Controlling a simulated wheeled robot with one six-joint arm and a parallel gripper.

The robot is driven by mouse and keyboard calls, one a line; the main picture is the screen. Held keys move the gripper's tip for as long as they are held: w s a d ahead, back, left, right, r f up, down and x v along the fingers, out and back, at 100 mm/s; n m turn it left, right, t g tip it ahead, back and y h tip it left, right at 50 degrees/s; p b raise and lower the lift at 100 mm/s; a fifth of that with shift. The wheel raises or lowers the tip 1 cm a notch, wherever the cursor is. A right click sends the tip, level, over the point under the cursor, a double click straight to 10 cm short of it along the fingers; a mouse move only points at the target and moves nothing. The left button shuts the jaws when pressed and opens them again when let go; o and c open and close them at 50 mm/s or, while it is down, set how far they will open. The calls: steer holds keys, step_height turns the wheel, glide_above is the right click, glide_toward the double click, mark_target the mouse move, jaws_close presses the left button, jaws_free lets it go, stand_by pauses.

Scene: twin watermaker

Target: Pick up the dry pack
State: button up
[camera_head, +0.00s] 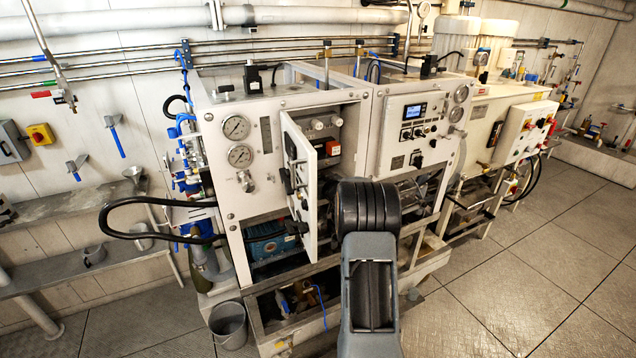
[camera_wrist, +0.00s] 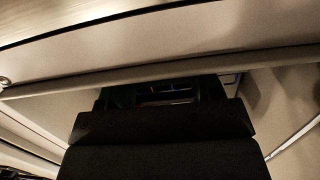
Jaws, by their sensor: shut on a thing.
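My arm rises in front of the machine in the head view and hides my gripper there. In the wrist view my gripper (camera_wrist: 165,97) is a wide black shape at the bottom centre. It is shut on a dark thing with small reddish and pale marks, mostly hidden by the gripper body. I cannot tell whether this is the dry pack. No dry pack can be made out for certain in the head view. An open white cabinet door (camera_head: 300,185) stands left of my arm.
An orange-and-dark box (camera_head: 328,148) sits inside the open cabinet. A pale edge (camera_wrist: 200,68) crosses close above my gripper in the wrist view. A black hose (camera_head: 120,203) loops at the left, and a grey bucket (camera_head: 228,325) stands on the floor. The floor at right is clear.

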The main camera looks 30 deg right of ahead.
steer(key=c, duration=0.3)
steer(key=shift+r, duration=0.4)
step_height(320, 180, up, 2)
steer(key=shift+r, duration=0.15)
steer(key=s+a+r, duration=0.1)
steer(key=s+r, duration=0.2)
steer(key=s, duration=0.1)
steer(key=s+a+r+b, duration=0.1)
steer(key=s+a+r, duration=0.1)
steer(key=s+r, duration=0.1)
steer(key=s+a+r, duration=0.2)
steer(key=s+r, duration=0.1)
steer(key=s, duration=0.3)
steer(key=shift+r+b, duration=0.35)
steer(key=shift+r, duration=0.05)
